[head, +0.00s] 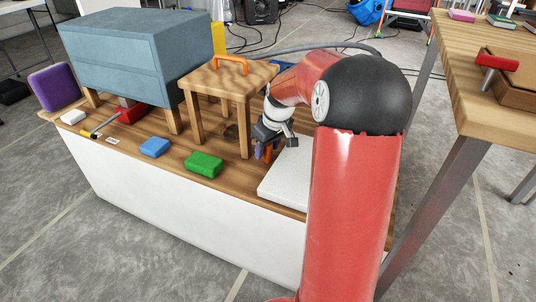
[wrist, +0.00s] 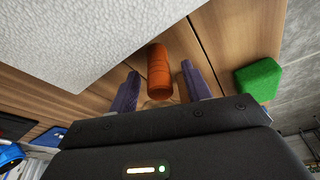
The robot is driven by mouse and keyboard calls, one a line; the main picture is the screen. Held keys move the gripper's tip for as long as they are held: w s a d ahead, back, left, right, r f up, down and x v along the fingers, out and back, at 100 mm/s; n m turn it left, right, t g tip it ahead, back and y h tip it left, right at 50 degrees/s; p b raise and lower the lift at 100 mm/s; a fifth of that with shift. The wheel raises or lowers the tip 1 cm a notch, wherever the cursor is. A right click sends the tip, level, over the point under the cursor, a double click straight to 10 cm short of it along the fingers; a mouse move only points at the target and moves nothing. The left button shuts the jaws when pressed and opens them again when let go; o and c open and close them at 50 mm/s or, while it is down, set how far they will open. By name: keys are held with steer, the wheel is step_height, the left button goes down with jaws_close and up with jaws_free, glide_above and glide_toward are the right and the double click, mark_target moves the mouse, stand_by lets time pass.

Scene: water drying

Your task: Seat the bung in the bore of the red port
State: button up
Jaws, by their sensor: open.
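My gripper (wrist: 160,80) is open, with a finger on either side of the cylinder and a visible gap to each. In the head view my gripper (head: 263,151) points down beside the small wooden table. A red block (head: 132,113) under the blue-grey cabinet may be the red port; its bore cannot be made out.
The wooden table (head: 220,82) with an orange handle and the blue-grey cabinet (head: 135,55) stand on the bench. A green block (head: 204,165), a blue block (head: 154,147) and a yellow-handled tool (head: 100,128) lie in front. A white slab (head: 285,182) is right of my gripper.

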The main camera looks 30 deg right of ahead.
steer(key=shift+w+f, duration=0.1)
steer(key=shift+f, duration=0.15)
jaws_close()
steer(key=shift+r, duration=0.1)
